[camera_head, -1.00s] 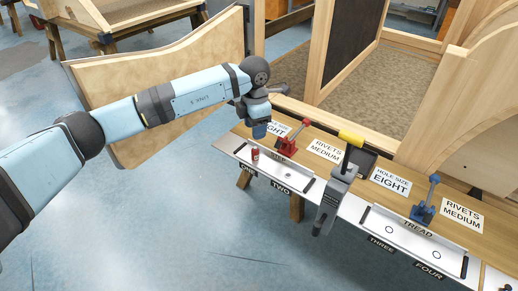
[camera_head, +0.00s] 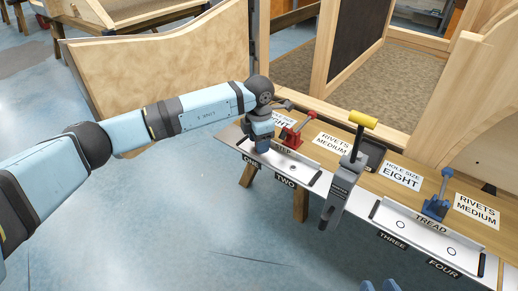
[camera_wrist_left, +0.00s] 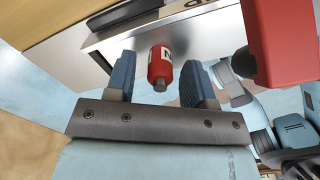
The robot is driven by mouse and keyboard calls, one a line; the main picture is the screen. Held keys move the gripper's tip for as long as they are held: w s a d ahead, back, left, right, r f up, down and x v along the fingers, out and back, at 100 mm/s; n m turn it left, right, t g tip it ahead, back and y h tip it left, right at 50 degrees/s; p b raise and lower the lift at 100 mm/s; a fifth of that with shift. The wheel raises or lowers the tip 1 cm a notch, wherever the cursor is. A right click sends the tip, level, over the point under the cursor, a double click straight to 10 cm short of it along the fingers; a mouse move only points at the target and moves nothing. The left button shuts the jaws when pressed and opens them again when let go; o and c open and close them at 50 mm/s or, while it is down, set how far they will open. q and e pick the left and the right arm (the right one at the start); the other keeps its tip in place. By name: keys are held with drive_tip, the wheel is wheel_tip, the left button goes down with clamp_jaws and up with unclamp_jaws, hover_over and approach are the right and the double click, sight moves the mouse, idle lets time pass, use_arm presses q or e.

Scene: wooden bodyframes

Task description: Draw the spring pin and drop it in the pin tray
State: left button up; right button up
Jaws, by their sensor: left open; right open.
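The spring pin's small red cylinder with a white label (camera_wrist_left: 160,66) shows in the left wrist view, in front of the pale metal edge. It is between the two blue fingers of my left gripper (camera_wrist_left: 157,85), with gaps on both sides. In the head view my left gripper (camera_head: 263,149) is over the front of the STEP fixture and hides the red cylinder. My left gripper is open. My right gripper (camera_head: 380,285) shows only as blue fingertips at the bottom edge; it is open and empty. A dark tray (camera_head: 376,151), which looks like the pin tray, lies behind the yellow-handled tool.
The grey tool with a yellow handle (camera_head: 347,180) stands at the bench's front edge. A red clamp (camera_head: 297,131) is just right of my left gripper. A blue clamp (camera_head: 438,200) stands by the TREAD fixture. Wooden frames rise behind. The floor in front is clear.

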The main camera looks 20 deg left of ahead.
use_arm(q)
clamp_jaws()
use_arm(e)
drive_tip(key=shift+s+f, duration=0.2)
drive_tip(key=shift+f, duration=0.15)
use_arm(q)
drive_tip(key=shift+r+p, duration=0.45)
drive_tip(key=shift+r, duration=0.25)
use_arm(e)
drive_tip(key=shift+w+r, duration=0.15)
drive_tip(key=shift+r, duration=0.5)
use_arm(q)
drive_tip(key=shift+r, duration=0.1)
drive_tip(key=shift+r+p, duration=0.95)
drive_tip(key=shift+r, duration=0.55)
use_arm(e)
drive_tip(key=shift+r, duration=0.9)
